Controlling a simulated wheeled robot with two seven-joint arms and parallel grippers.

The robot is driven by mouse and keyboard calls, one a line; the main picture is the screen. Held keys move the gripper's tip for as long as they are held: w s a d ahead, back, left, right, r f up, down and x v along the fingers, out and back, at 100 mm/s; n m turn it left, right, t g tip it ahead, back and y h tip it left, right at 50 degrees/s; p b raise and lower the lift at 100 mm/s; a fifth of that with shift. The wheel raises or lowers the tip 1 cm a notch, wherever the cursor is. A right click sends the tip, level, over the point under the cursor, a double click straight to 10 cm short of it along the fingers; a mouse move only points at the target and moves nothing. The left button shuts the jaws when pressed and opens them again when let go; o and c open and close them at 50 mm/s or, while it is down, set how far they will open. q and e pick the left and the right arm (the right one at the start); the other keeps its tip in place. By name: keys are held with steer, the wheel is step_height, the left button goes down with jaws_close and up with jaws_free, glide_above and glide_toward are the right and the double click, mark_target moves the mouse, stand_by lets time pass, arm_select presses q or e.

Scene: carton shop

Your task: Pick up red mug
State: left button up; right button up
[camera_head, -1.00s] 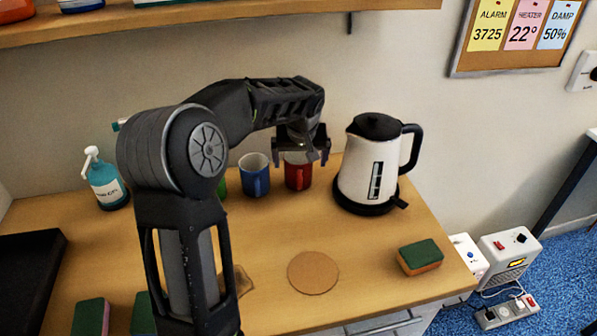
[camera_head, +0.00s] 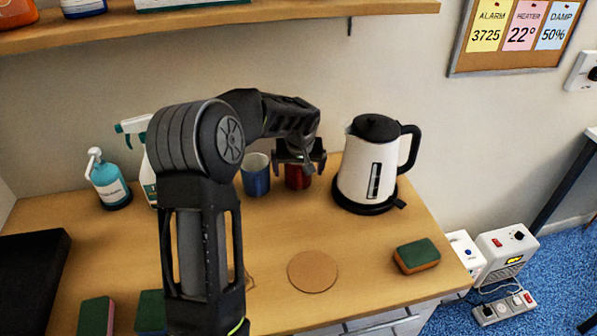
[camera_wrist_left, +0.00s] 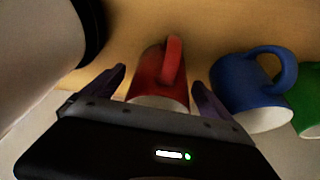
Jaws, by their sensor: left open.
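The red mug (camera_head: 297,179) stands on the counter between the blue mug and the kettle, its upper part hidden behind my left gripper (camera_head: 300,167). In the left wrist view the red mug (camera_wrist_left: 160,80) lies between the two fingers of my left gripper (camera_wrist_left: 160,82), its handle toward the top of the picture. The left gripper is open and reaches around the mug's sides, with gaps still visible; I cannot tell whether either finger touches it. My right gripper is not in view.
The blue mug (camera_head: 256,176) is close left of the red mug; a green mug (camera_wrist_left: 309,100) shows beyond it. The kettle (camera_head: 366,175) stands close right. A spray bottle (camera_head: 149,170) and pump bottle (camera_head: 106,180) stand left. A round coaster (camera_head: 313,271) and sponge (camera_head: 417,256) lie in front.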

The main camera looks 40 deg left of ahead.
arm_select(q)
steer(key=shift+c, duration=0.3)
steer(key=c, duration=1.8)
steer(key=shift+o, duration=0.2)
steer(key=shift+r, duration=0.1)
step_height(320, 180, up, 10)
steer(key=b, duration=0.1)
steer(key=shift+b, duration=0.35)
